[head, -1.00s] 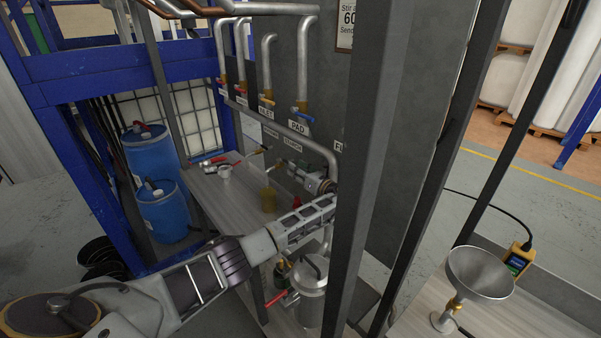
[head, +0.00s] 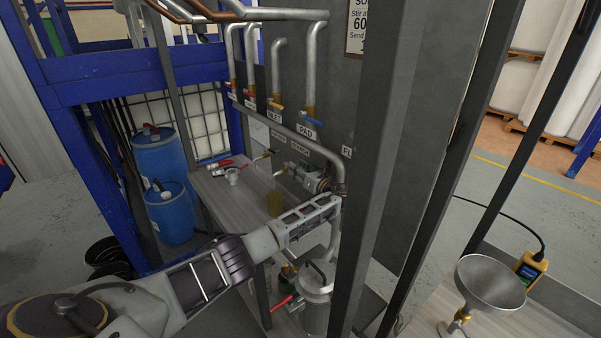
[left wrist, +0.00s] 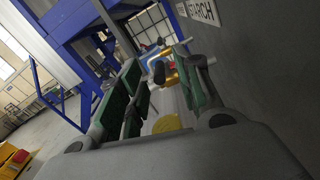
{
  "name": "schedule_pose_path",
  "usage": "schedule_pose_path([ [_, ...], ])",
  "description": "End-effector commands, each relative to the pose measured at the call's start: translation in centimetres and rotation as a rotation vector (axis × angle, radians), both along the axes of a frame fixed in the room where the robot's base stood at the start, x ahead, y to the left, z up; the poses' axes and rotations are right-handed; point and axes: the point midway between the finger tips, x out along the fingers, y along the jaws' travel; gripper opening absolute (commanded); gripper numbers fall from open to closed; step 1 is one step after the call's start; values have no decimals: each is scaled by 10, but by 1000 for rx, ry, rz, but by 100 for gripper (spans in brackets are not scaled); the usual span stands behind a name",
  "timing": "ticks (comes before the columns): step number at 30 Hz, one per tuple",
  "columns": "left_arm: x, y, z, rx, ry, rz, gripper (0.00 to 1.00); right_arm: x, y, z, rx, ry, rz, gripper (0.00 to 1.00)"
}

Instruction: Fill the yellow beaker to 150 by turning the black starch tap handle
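The yellow beaker (head: 275,204) stands on the wooden bench below the row of pipes. It also shows in the left wrist view (left wrist: 167,123), seen from above between the fingers. The STARCH label (head: 300,147) is on the grey panel and also in the left wrist view (left wrist: 200,11). My left gripper (head: 290,171) is raised beside the panel, under that label and above and to the right of the beaker. Its green-padded fingers (left wrist: 160,68) are apart. My right gripper is out of view.
A dark upright post (head: 372,170) stands in front of the panel, close to my left arm. A steel pot (head: 315,298) with a red handle is below. Two blue drums (head: 160,180) stand left of the bench. A metal funnel (head: 490,282) is at lower right.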

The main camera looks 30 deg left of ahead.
Motion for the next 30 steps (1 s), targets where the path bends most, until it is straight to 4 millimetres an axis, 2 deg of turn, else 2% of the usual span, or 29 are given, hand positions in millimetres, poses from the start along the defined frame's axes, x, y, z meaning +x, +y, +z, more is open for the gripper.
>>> schedule_pose_path([
  [15,8,19,-1,0,1,0,34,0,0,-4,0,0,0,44],
  [29,8,20,0,0,1,0,34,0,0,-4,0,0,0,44],
  [30,8,20,0,0,1,0,30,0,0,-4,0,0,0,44],
])
